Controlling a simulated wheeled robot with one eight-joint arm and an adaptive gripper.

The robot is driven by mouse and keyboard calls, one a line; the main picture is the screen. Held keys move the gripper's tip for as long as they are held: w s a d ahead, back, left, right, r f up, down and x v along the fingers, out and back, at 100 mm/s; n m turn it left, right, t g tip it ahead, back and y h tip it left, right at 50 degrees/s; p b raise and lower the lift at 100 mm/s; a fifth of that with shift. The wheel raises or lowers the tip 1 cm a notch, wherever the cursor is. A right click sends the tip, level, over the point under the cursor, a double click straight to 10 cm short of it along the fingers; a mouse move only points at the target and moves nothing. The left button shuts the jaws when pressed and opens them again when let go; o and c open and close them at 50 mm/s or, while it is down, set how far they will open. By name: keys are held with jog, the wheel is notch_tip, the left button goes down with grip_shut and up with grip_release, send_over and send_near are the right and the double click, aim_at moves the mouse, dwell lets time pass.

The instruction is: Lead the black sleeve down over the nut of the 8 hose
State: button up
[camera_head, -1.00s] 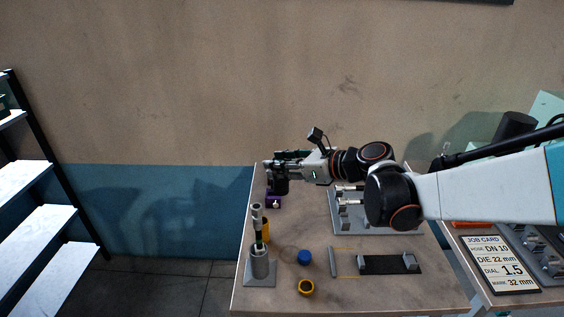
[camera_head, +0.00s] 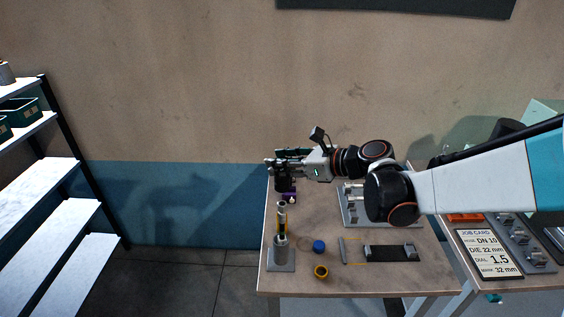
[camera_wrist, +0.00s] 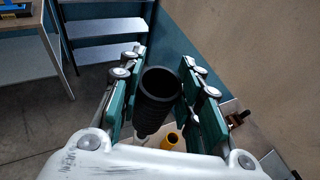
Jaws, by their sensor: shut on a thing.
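My gripper (camera_head: 276,164) is shut on the black sleeve (camera_head: 285,184), which hangs upright below the fingers. In the wrist view, the ribbed, open-topped sleeve (camera_wrist: 158,95) sits between the green finger pads (camera_wrist: 160,90). The hose (camera_head: 281,218) stands upright in a grey holder (camera_head: 281,262) at the table's left end, with a metal fitting at its top. The sleeve appears above and beyond the hose top in the head view, apart from it. The depth gap is unclear, and I cannot make out the number 8.
A job card (camera_head: 489,254) is at right; shelves (camera_head: 70,220) stand left.

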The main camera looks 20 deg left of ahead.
jog(key=shift+f+b, duration=0.1)
jog(key=shift+b, duration=0.2)
jog(key=b, duration=0.4)
send_over(282, 203)
jog(key=shift+s+f, duration=0.1)
jog(key=shift+f, duration=2.3)
jog(key=shift+f, duration=0.15)
jog(key=shift+f+b, duration=0.35)
jog(key=shift+b, duration=0.1)
jog(key=shift+f+b, duration=1.1)
jog(key=shift+f, duration=0.1)
jog(key=shift+f+b, duration=0.3)
jog(key=shift+f, duration=0.05)
jog(key=shift+f+b, duration=0.95)
jog(key=shift+f, duration=0.15)
jog(key=shift+f+b, duration=0.35)
